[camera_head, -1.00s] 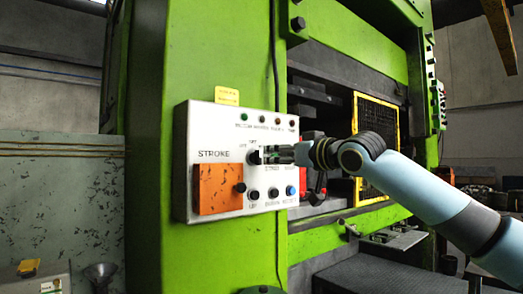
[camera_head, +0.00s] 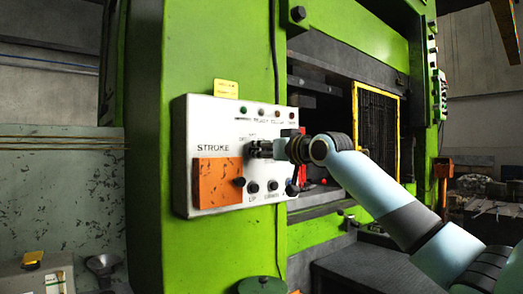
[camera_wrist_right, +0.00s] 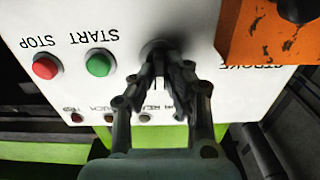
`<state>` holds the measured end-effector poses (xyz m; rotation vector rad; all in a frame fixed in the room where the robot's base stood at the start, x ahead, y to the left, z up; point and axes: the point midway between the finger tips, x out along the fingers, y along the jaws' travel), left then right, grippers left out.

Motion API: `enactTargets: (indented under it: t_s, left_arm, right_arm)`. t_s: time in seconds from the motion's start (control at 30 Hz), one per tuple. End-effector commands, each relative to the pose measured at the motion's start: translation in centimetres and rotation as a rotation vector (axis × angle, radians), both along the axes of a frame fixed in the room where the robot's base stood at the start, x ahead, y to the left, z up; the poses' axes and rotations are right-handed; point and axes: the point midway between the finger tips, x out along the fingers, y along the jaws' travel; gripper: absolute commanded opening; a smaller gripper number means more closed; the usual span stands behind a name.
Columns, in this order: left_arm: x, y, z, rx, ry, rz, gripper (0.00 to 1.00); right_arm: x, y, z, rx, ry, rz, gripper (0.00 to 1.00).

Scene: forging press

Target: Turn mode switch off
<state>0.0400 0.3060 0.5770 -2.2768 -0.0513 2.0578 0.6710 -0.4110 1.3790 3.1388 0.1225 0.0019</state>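The mode switch is a dark round knob (camera_wrist_right: 158,48) on the white control panel (camera_head: 222,112), left of the lamps' right end and above the lower button row. In the head view my right gripper (camera_head: 256,150) reaches it from the right and covers most of it. In the right wrist view, the right gripper (camera_wrist_right: 166,72) has its fingertips drawn close together around the switch's handle, with a light strip between them. The handle's exact angle is hard to read. My left gripper is not in view.
An orange plate (camera_head: 217,183) is beside the switch on the panel. A green START button (camera_wrist_right: 100,63) and red STOP button (camera_wrist_right: 45,66) show in the right wrist view. Small lamps line the panel's top. The green press frame (camera_head: 150,200) surrounds the panel.

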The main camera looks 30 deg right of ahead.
Motion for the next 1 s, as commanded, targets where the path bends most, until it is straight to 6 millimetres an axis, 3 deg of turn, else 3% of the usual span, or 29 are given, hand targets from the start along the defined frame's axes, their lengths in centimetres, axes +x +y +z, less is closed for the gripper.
enactTargets:
  t_s: [0.47,1.0]
  left_arm:
    - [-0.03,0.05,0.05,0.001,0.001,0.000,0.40]
    - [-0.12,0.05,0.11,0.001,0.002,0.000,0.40]
  right_arm:
    - [0.02,-0.02,0.03,-0.037,-0.003,-0.001,0.00]
    - [0.03,0.14,0.05,-0.429,-0.036,-0.002,0.00]
